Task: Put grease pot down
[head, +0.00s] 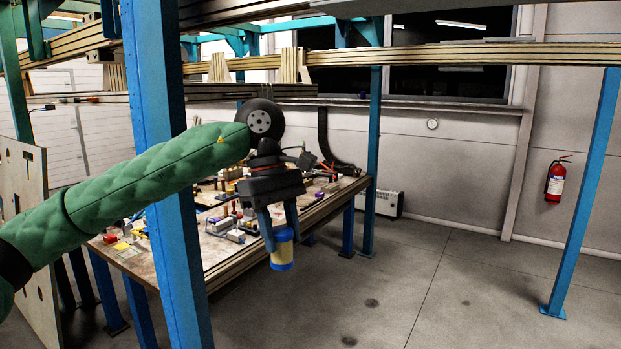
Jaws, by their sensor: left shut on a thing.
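The grease pot (283,252) is a small yellow cylinder with blue at its top and bottom. My left gripper (281,234) points down and is shut on the pot, with one finger on each side of it. The pot hangs upright in the air, in front of the table's right edge as seen here. I cannot tell how far it is from the table. My right gripper is not in the head view.
A workbench (222,262) behind my left arm is crowded with small tools and parts. A blue post (160,150) stands close at the left. Another blue post (590,190) stands at the right. Wooden beams (450,54) run overhead. The grey floor at right is clear.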

